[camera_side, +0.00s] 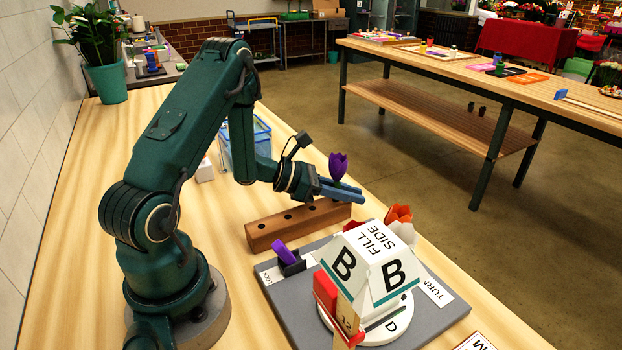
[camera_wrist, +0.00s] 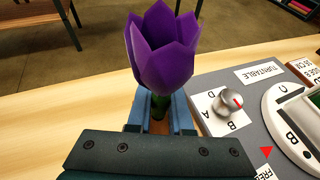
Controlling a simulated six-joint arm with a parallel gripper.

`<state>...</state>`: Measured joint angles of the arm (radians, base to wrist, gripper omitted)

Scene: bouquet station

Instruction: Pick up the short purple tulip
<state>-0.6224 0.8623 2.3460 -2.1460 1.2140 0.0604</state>
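The purple tulip (camera_side: 338,166) stands upright above the far end of a brown wooden block with holes (camera_side: 290,226). Its bloom (camera_wrist: 163,48) fills the upper middle of the wrist view, with a little green stem below. My gripper (camera_side: 344,190) is level, with its blue fingers at the stem just under the bloom. In the wrist view my gripper (camera_wrist: 162,112) has one finger on each side of the stem, and a gap shows between them. The stem's foot is hidden by the fingers, so I cannot see how it sits in the block.
A grey board (camera_side: 280,292) carries a white turntable with B panels (camera_side: 380,268) and orange and white flowers behind. A small purple piece sits in a black holder (camera_side: 290,262). A knob (camera_wrist: 230,101) is on the board. A blue clear bin (camera_side: 250,145) stands behind my arm.

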